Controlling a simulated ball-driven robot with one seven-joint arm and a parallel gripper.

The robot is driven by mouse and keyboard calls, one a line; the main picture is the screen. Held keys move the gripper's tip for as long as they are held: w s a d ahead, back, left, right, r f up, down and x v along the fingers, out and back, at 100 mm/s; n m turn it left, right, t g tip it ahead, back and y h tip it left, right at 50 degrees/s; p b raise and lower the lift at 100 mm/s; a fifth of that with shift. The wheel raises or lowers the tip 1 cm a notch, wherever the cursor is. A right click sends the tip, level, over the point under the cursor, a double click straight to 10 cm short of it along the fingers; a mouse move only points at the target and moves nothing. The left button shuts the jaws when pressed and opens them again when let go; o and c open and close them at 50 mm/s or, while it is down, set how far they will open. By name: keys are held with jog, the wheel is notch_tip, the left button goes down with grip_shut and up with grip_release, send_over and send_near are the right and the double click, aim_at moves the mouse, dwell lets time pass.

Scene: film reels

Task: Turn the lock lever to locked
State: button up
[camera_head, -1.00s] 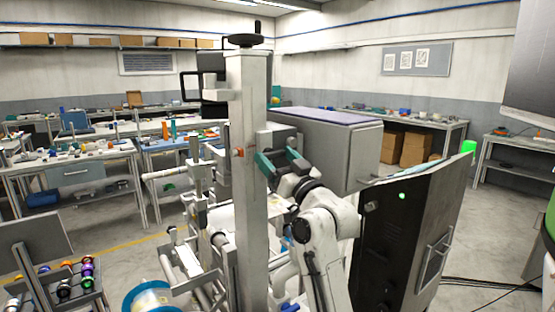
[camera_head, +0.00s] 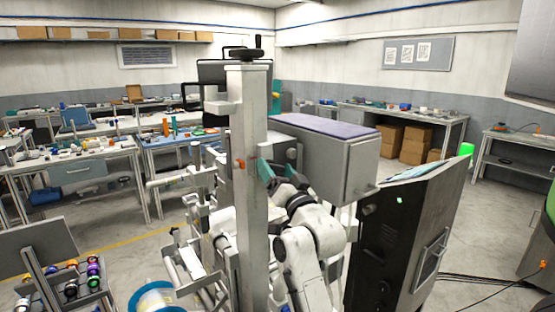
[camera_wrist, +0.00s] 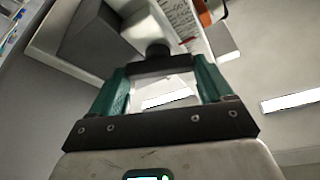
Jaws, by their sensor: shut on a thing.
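My gripper (camera_head: 276,172) is at the right side of a tall grey post (camera_head: 250,120) on the film machine, partly hidden behind it. In the wrist view, its two teal fingers (camera_wrist: 160,72) are closed on the ends of a short dark bar (camera_wrist: 165,63) with a round dark hub. This bar looks like the lock lever, but I cannot read its locked or unlocked position. A grey block (camera_wrist: 103,38) stands beside the hub. A small orange knob (camera_head: 239,164) is on the post's left side.
A large grey cabinet (camera_head: 345,165) is close behind my gripper. A black tilted cabinet (camera_head: 400,235) stands to the right. Rollers and a blue-rimmed reel (camera_head: 158,300) are at the lower left. Floor is free between the machine and the benches.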

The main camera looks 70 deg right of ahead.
jog(key=m+g, duration=0.1)
jog(key=m, duration=0.1)
jog(key=m+h, duration=0.1)
jog(key=m, duration=0.1)
jog(key=shift+w+a+g, duration=0.15)
jog(key=shift+g, duration=0.25)
jog(key=m+g+b, duration=0.1)
jog(key=m, duration=0.1)
jog(key=m+g, duration=0.1)
jog(key=m, duration=0.1)
jog(key=shift+f+m+h+b, duration=0.1)
jog(key=shift+m+h+b, duration=0.2)
jog(key=shift+b, duration=0.1)
jog(key=m+g+b, duration=0.1)
jog(key=m, duration=0.3)
jog(key=shift+g, duration=0.3)
jog(key=shift+r+m+g+y, duration=0.2)
jog(key=shift+m+g+y, duration=0.35)
jog(key=shift+m, duration=1.05)
jog(key=o, duration=0.8)
jog(key=shift+b, duration=0.3)
